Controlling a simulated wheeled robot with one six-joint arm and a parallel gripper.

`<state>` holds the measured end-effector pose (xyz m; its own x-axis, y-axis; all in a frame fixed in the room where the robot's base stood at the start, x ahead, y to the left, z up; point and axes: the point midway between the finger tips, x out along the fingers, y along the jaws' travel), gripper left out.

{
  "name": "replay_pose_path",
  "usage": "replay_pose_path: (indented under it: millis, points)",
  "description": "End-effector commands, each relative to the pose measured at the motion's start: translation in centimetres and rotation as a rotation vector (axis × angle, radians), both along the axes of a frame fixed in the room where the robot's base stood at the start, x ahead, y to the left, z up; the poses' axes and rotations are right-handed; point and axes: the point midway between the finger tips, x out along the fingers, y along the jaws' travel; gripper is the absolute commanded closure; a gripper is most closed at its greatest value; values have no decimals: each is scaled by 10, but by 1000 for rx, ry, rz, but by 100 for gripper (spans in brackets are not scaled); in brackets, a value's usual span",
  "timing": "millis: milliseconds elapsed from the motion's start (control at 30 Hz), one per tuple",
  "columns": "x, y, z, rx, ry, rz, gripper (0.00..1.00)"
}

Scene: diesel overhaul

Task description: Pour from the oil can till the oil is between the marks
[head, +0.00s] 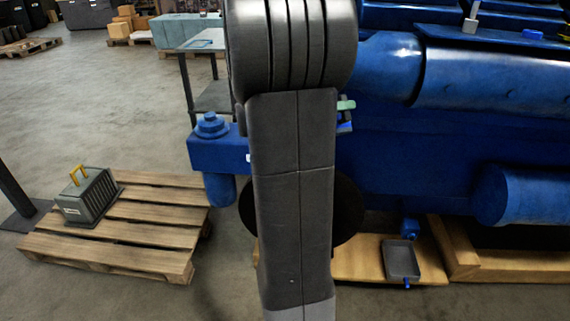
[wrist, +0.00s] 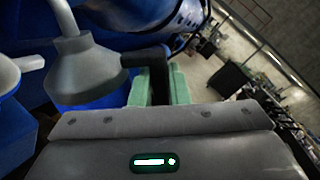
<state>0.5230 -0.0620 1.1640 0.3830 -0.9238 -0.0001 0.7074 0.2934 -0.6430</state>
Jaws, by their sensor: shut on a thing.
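The oil can (wrist: 85,68) is in the wrist view, a grey can with a cone-shaped top and a spout rising to the upper left. Its dark handle (wrist: 150,61) runs between the green fingers of my gripper (wrist: 160,86), which is shut on it. The can looks tilted in this view, but the camera itself is turned. No oil stream shows. In the head view my arm hides the can; a small green piece (head: 346,105) shows beside the arm. The oil level and marks cannot be made out.
A blue engine (head: 470,140) fills the right of the head view. A grey drip tray (head: 402,262) lies below it on wood. A wooden pallet (head: 150,228) with a grey, yellow-handled box (head: 88,196) stands at left. A pale grey shape (wrist: 14,75) is left of the can.

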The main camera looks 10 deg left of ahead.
Motion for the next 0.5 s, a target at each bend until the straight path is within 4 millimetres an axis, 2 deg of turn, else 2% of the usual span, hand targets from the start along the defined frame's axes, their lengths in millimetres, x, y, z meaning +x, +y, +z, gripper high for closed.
replay_pose_path:
  millis: [500]
  points:
    - [1,0,4,-13,28,0,100]
